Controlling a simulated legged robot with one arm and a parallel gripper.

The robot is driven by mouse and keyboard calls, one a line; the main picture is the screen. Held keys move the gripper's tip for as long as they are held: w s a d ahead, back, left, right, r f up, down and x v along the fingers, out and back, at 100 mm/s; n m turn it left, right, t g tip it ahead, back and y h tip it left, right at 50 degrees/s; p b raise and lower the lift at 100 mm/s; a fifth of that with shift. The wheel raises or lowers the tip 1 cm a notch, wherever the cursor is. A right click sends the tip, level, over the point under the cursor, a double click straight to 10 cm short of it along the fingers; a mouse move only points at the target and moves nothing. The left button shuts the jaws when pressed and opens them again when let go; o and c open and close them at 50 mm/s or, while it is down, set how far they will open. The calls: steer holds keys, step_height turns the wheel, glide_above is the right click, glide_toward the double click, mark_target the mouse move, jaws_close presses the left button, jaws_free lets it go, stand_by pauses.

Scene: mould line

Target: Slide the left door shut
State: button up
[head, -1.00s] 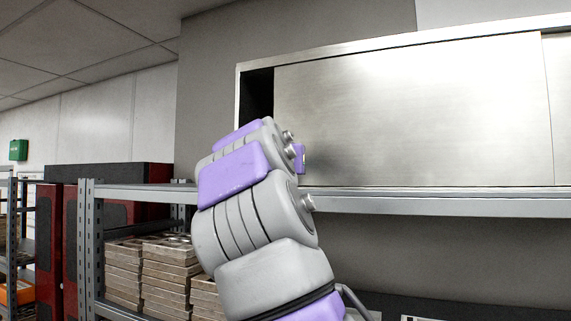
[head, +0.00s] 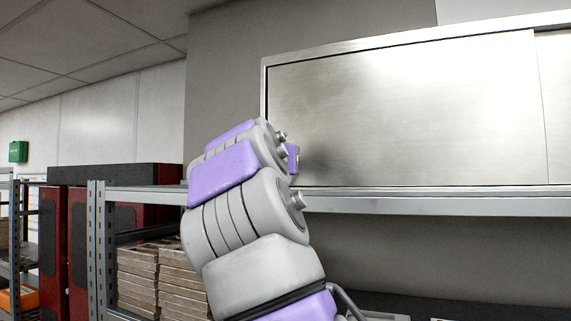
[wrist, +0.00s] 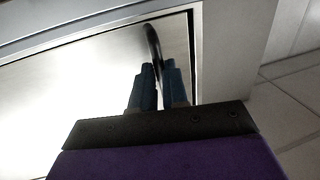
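The left door (head: 400,110) is a brushed-metal sliding panel on the wall cabinet. In the head view its left edge lies along the cabinet's left frame (head: 264,105), with no open gap visible there. The wrist view shows a thin dark line between the door (wrist: 60,90) and the frame (wrist: 197,50). A dark curved handle (wrist: 153,42) stands on the door near that edge. The two blue fingers of my gripper (wrist: 158,72) are close together on either side of the handle. In the head view my arm hides the fingers and handle.
A second metal panel (head: 558,100) is at the cabinet's right. A grey shelf ledge (head: 430,203) runs below the cabinet. A metal rack (head: 97,240) with stacked mould blocks (head: 160,275) stands at lower left. Red and black cabinets (head: 80,250) are behind it.

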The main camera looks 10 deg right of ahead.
steer(key=o, duration=0.4)
steer(key=shift+w+a+f, duration=0.15)
steer(key=shift+w+a, duration=0.3)
steer(key=shift+a, duration=0.4)
steer(key=shift+o, duration=0.2)
steer(key=shift+s, duration=0.15)
steer(key=shift+s+d, duration=0.15)
steer(key=shift+d, duration=0.35)
steer(key=b+v, duration=0.4)
steer(key=v, duration=1.3)
steer(key=shift+a, duration=0.35)
